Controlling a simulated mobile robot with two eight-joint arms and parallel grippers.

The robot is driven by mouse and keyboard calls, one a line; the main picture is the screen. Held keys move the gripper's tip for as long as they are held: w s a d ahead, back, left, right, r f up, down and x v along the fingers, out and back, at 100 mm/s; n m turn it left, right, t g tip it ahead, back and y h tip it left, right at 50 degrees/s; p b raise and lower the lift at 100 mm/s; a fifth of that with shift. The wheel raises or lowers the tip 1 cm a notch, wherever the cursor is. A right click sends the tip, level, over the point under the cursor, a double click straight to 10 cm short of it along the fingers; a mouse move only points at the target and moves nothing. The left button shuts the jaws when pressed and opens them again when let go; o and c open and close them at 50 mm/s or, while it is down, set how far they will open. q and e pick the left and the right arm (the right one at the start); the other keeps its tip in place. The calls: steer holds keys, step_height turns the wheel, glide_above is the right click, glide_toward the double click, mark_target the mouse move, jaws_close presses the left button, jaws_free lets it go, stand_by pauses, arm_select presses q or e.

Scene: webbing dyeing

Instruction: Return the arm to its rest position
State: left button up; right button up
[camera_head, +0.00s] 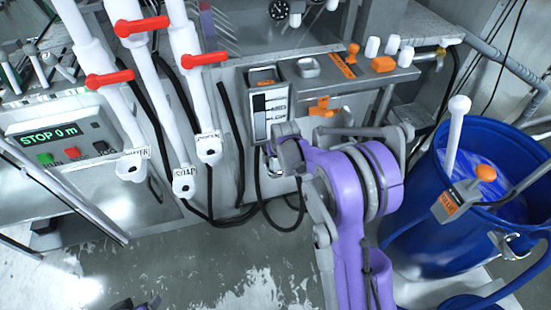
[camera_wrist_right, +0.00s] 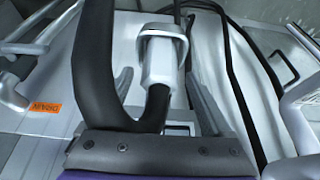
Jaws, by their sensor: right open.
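My right arm (camera_head: 350,220), purple and grey, reaches up from the bottom centre in the head view. Its gripper (camera_head: 288,150) is at the lower front of the equipment, below the orange-labelled panel, partly hidden by the wrist. A small dark purple part of mine (camera_head: 130,304) shows at the bottom left edge.
White pipes with red handles (camera_head: 141,26) and a STOP display (camera_head: 48,135) are on the left. Black cables (camera_head: 235,215) hang near the gripper. The wet floor (camera_head: 215,265) is open at lower left centre.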

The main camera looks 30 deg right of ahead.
steer(key=d+v, duration=0.1)
steer(key=v, duration=0.8)
steer(key=s+a+r+n+p, duration=0.1)
steer(key=s+a+r, duration=0.35)
steer(key=s, duration=0.25)
steer(key=s+a+r+p, duration=0.1)
steer(key=s+a+r, duration=0.2)
steer(key=s+a, duration=0.3)
steer(key=s+a+n+t+y+p, duration=0.1)
steer(key=s+a, duration=0.3)
steer(key=s, duration=0.8)
steer(key=shift+a+f+n+p, duration=0.25)
steer(key=shift+f+n+p, duration=0.05)
steer(key=shift+p, duration=0.05)
